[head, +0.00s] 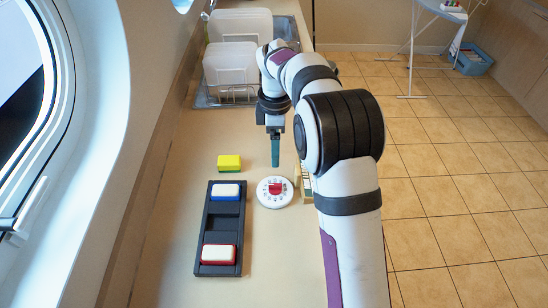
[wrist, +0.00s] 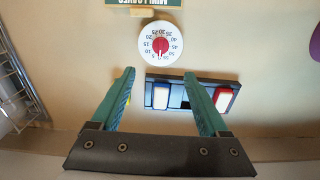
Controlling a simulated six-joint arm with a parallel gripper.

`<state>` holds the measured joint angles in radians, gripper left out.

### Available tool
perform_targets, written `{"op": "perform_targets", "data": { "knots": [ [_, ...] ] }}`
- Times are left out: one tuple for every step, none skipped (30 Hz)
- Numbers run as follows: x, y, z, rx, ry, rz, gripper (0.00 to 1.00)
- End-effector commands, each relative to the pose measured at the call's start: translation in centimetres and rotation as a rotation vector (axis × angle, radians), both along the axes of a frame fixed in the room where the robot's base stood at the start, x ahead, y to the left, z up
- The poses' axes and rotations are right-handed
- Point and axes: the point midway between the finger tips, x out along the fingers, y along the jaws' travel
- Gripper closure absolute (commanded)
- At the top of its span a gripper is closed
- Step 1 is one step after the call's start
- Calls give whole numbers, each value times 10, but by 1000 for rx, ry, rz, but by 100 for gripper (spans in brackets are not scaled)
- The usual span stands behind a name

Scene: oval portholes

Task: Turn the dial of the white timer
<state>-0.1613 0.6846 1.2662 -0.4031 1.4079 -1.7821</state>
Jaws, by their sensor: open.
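The white timer (head: 275,192) is a round disc lying on the counter, with a red dial (head: 276,188) at its middle and marks around it. It also shows in the wrist view (wrist: 160,43), where its red dial (wrist: 160,46) and numbers face the camera. My gripper (head: 275,163) hangs above the counter, just behind the timer in the head view. In the wrist view its teal fingers (wrist: 160,72) are spread apart with nothing between them, and the timer lies beyond the fingertips. The gripper is apart from the dial.
A black tray (head: 222,222) left of the timer holds a blue-and-white block (head: 226,191) and a red-and-white block (head: 218,254). A yellow-and-green sponge (head: 229,162) lies behind it. A dish rack (head: 232,93) with white plates stands at the back. Bare counter lies in front of the timer.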

Motion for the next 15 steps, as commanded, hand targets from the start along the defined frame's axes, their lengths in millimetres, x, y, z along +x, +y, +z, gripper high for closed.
{"op": "perform_targets", "data": {
  "knots": [
    [-2, 0, -11, 0, 6, -1, 22],
    [-2, 0, -18, 0, 6, -1, 22],
    [-2, 0, -30, -1, 6, -2, 22],
    [-2, 0, -40, 0, 7, -2, 22],
    [-2, 0, -49, 0, 7, -3, 22],
    [-2, -1, -62, 0, 6, -3, 22],
    [-2, 0, -71, 0, 6, -3, 22],
    [-2, -1, -80, 0, 6, -4, 22],
    [-2, -1, -91, 0, 5, -4, 22],
    [-3, -1, -100, 1, 5, -5, 22],
    [-2, -1, -107, 0, 4, -5, 22],
    [-2, -1, -116, 0, 4, -6, 22],
    [-2, -1, -121, 0, 3, -5, 22],
    [-2, -1, -126, 1, 3, -6, 22],
    [-2, -1, -132, 1, 2, -6, 22]
  ]
}}
